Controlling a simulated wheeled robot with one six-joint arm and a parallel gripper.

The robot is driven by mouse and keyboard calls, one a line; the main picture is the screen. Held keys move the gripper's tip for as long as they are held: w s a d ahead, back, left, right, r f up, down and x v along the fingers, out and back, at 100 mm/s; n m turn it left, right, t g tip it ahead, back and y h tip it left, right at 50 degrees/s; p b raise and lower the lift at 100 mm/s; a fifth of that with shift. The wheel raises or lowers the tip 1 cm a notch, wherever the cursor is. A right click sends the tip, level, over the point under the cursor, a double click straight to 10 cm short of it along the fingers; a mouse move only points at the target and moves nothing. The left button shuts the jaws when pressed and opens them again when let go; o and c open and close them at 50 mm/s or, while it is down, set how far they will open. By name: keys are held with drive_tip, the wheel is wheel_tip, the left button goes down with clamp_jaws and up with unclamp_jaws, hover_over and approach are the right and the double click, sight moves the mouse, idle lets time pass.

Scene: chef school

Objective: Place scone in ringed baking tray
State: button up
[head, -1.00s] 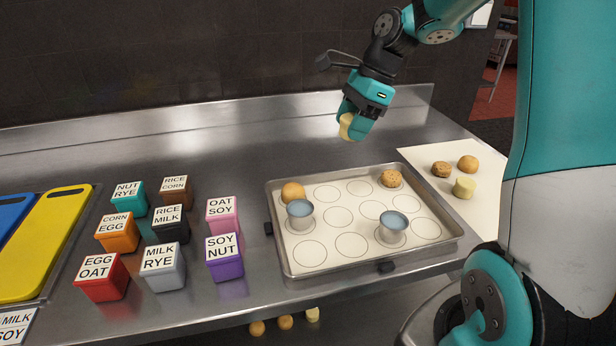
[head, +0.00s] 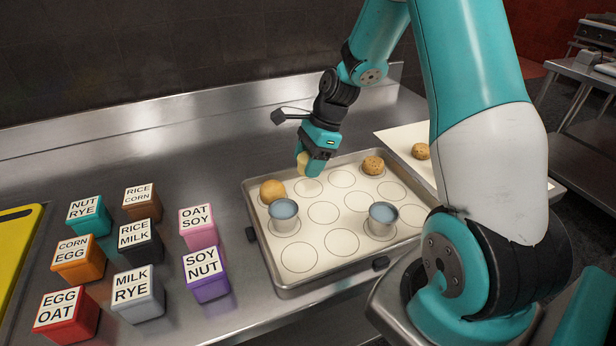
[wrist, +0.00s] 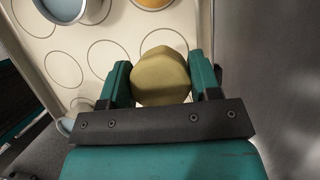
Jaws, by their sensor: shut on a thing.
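My gripper (head: 309,166) is shut on a pale yellow scone (head: 303,161). The scone also shows between the two fingers in the wrist view (wrist: 161,77). The gripper is over the far-left edge of the ringed baking tray (head: 292,285), close above its surface; I cannot tell whether the scone touches it. The tray has a white sheet with rows of printed circles. A round orange-brown bun (head: 272,191) sits at its far left corner, and a speckled bun (head: 373,165) at the far right.
Several labelled coloured boxes, such as the purple SOY NUT box (head: 207,277), stand left of the tray. A second white-lined tray (head: 392,136) with a speckled bun (head: 421,151) lies behind my arm. A yellow board (head: 14,262) is at the far left. Several tray circles are empty.

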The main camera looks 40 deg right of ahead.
sight(309, 188)
drive_tip(key=shift+f, duration=2.5)
drive_tip(key=shift+f, duration=0.1)
drive_tip(key=o, duration=0.9)
drive_tip(key=v, duration=1.2)
drive_tip(key=s+a+r+n, duration=0.2)
drive_tip(key=a+r+n, duration=0.1)
drive_tip(key=a+n, duration=0.35)
drive_tip(key=s+a+r+n, duration=0.3)
drive_tip(key=a+r+n, duration=0.15)
drive_tip(key=a, duration=0.35)
drive_tip(key=s+a+r+n+g, duration=0.1)
drive_tip(key=s+a+r+n, duration=0.1)
drive_tip(key=s+a+n, duration=1)
drive_tip(key=s+n, duration=0.4)
drive_tip(key=n, duration=0.1)
drive_tip(key=shift+a+r+b, duration=0.25)
drive_tip(key=shift+r+b, duration=0.05)
drive_tip(key=shift+b, duration=0.1)
